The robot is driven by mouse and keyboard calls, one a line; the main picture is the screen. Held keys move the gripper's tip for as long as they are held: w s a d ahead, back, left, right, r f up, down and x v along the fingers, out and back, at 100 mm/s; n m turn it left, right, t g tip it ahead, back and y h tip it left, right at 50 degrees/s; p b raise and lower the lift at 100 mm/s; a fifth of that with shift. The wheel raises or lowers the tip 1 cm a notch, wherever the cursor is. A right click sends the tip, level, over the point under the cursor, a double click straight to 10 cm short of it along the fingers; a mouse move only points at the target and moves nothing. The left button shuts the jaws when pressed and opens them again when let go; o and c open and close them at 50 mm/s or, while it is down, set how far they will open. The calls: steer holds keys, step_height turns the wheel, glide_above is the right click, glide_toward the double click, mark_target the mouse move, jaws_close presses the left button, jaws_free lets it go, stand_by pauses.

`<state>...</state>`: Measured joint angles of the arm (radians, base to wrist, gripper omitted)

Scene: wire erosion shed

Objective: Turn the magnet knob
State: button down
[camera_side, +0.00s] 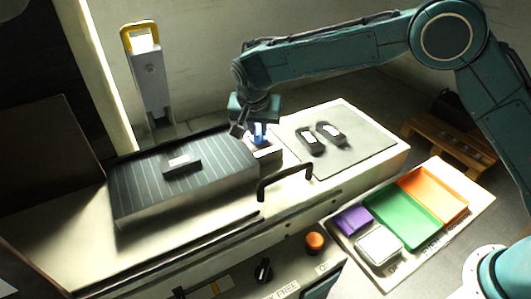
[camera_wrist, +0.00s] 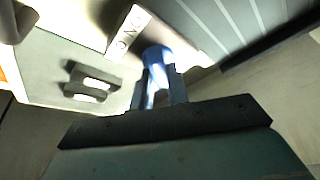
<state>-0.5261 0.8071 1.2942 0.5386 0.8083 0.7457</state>
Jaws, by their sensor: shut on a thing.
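The magnet knob, a blue lever (camera_side: 259,134), sits on a pale block at the right end of the dark striped magnet plate (camera_side: 225,160). My gripper (camera_side: 250,133) points down over that block and is shut on the knob. In the wrist view the blue knob (camera_wrist: 154,60) lies between the two fingers of my gripper (camera_wrist: 159,85). A pale label (camera_wrist: 129,32) with partly legible lettering lies beside it. The knob's base is partly hidden by the fingers. A small dark workpiece (camera_side: 182,164) with a light patch lies on the plate.
Two dark parts (camera_side: 310,141) (camera_side: 331,133) lie on a grey mat (camera_side: 365,143) to the right. A black handle (camera_side: 285,181) rises at the bench's front. A yellow-topped grey post (camera_side: 150,80) stands behind the plate. Colored trays (camera_side: 403,220) lie at lower right.

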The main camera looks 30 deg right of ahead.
steer(key=shift+m, duration=0.7)
steer(key=c, duration=1.4)
jaws_free()
steer(key=shift+o, duration=0.2)
steer(key=v, duration=1.3)
steer(key=shift+a+r, duration=0.3)
steer(key=shift+a, duration=0.1)
steer(key=shift+d+r+h, duration=0.1)
steer(key=shift+h, duration=0.2)
